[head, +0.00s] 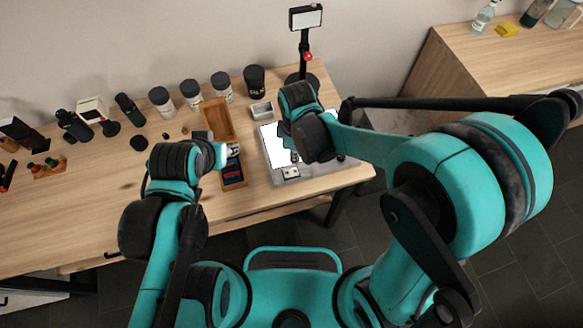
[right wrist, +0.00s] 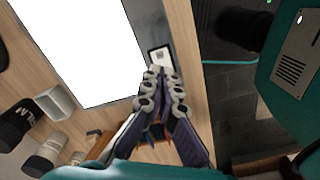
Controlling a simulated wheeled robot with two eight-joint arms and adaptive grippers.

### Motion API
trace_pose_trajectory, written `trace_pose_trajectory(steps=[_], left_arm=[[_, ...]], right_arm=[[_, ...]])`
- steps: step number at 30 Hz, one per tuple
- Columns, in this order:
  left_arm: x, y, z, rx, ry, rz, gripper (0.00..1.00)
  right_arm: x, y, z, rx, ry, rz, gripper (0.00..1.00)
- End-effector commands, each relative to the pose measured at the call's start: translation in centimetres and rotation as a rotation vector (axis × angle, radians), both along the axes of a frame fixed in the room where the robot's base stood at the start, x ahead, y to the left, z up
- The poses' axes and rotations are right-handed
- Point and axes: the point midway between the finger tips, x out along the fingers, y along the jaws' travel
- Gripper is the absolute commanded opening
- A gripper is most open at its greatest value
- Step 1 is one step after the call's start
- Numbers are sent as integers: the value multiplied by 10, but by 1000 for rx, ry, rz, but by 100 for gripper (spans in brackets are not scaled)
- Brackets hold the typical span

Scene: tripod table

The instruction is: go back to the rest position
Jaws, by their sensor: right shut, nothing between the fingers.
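My right gripper (head: 294,157) hangs over the lit white panel on the table and is mostly hidden by its own wrist in the head view. In the right wrist view my right gripper (right wrist: 160,75) is shut, its fingertips together and nothing held between them. Its tips show in front of a small white square piece (right wrist: 160,57) near the panel's corner; I cannot tell if they touch. My left arm reaches in from the left, and its end is over the table beside the wooden tray. The left fingers cannot be made out clearly.
The bright panel (head: 271,145) lies at the table's right end. A wooden tray (head: 216,117), a small metal dish (head: 261,110), several jars and a dark cup (head: 254,80) stand behind. A lamp-like stand (head: 305,50) rises at the back.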

Motion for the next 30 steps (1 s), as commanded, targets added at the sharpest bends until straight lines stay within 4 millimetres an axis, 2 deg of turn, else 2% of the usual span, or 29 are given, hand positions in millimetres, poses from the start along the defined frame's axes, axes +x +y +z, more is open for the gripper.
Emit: trace_pose_trajectory(steps=[17, 20, 23, 30], left_arm=[[0, 0, 1, 0, 0, 0, 40], [0, 0, 1, 0, 0, 0, 40], [0, 0, 1, 0, 0, 0, 40], [0, 0, 0, 0, 0, 0, 40]], right_arm=[[0, 0, 2, 0, 0, -1, 0], [0, -5, 7, 6, -11, -30, 0], [0, -19, 22, 24, -49, -124, 0], [-8, -83, 77, 131, -221, -560, 0]])
